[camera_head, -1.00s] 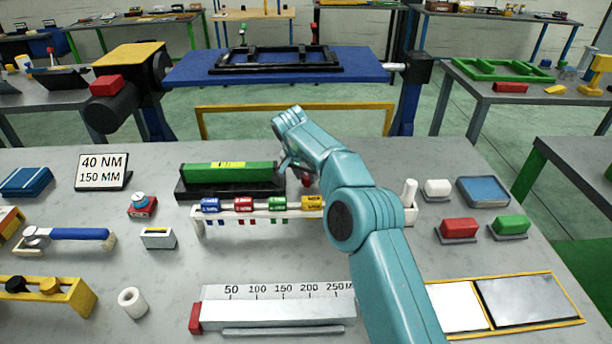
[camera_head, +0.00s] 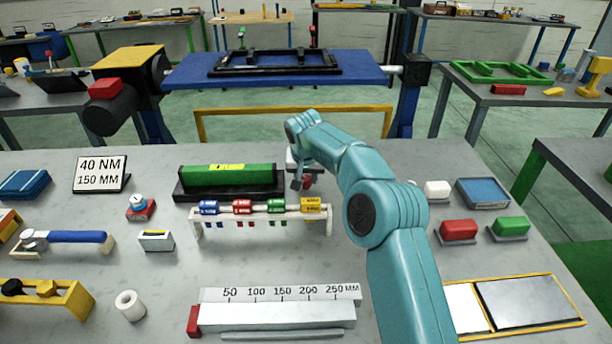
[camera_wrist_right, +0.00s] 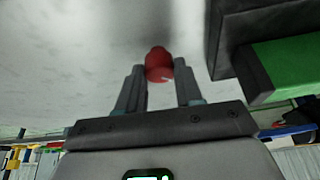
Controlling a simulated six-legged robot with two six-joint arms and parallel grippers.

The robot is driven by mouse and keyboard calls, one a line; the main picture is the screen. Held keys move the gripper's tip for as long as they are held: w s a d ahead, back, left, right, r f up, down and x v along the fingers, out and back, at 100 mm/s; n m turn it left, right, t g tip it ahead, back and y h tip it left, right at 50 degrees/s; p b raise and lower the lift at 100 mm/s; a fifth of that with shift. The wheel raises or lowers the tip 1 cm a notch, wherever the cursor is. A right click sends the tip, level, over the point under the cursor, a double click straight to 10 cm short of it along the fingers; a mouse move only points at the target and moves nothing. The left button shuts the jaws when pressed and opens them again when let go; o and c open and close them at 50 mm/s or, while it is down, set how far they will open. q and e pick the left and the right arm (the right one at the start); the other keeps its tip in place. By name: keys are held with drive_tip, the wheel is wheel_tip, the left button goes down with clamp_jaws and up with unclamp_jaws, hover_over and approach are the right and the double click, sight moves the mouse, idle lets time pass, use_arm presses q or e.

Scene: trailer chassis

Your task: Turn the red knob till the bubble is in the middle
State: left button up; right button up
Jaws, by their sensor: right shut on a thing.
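The green level (camera_head: 230,175) lies on a black base (camera_head: 205,193) at the back middle of the table. A small yellow vial window (camera_head: 228,167) is on its top; the bubble's place in it is too small to tell. The red knob (camera_head: 308,181) is just right of the base, partly hidden by my right gripper (camera_head: 301,180). In the right wrist view the red knob (camera_wrist_right: 158,65) shows between the two fingertips of my right gripper (camera_wrist_right: 159,82), which is shut on it. The green level also shows there at the right (camera_wrist_right: 290,65). My left gripper is out of view.
A white rack with coloured tags (camera_head: 265,214) stands just in front of the level. A white ruler block (camera_head: 275,312) lies nearer. Red (camera_head: 459,230) and green (camera_head: 509,226) blocks are to the right of my arm. Bare table lies between the rack and the ruler block.

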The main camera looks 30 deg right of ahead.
drive_tip(key=shift+r, duration=0.15)
drive_tip(key=o, duration=1)
drive_tip(key=v, duration=1.6)
drive_tip(key=shift+p, duration=0.3)
drive_tip(key=shift+s, duration=0.1)
